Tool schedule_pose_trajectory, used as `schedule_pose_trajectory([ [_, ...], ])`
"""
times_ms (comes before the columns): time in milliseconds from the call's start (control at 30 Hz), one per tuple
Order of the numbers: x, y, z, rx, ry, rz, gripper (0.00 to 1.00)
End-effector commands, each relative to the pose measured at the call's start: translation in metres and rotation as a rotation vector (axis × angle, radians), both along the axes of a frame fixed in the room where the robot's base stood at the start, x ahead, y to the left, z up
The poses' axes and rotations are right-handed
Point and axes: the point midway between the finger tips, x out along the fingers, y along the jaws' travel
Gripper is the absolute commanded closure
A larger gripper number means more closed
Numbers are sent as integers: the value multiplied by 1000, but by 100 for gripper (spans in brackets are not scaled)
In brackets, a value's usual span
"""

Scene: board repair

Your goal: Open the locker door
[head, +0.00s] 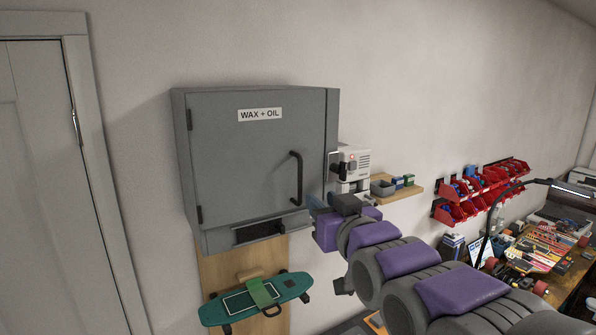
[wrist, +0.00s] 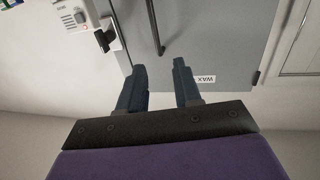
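The grey locker (head: 332,130) is mounted on the wall, and its door (head: 235,165) looks shut. The door has a "WAX + OIL" label (head: 260,114), hinges on its left edge and a dark vertical bar handle (head: 297,178) near its right edge. My gripper (head: 316,203) is just right of and below the handle in the head view, partly hidden by my own arm. In the wrist view, my gripper (wrist: 159,66) is open, with a clear gap between its fingers. The handle (wrist: 153,25) shows beyond the fingertips, apart from them. Nothing is held.
An open slot (head: 258,233) is below the door. A green skateboard (head: 258,298) hangs beneath the locker. A white device with a red light (head: 353,160) and a small shelf (head: 408,192) are on the right. A room door (head: 40,180) is at far left. The door's front looks clear.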

Motion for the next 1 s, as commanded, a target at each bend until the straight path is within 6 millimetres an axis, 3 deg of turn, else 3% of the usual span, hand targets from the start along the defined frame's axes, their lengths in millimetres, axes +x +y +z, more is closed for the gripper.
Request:
schedule_pose_trajectory([
  [1000, 127, 52, -1, -1, 4, 0, 67],
])
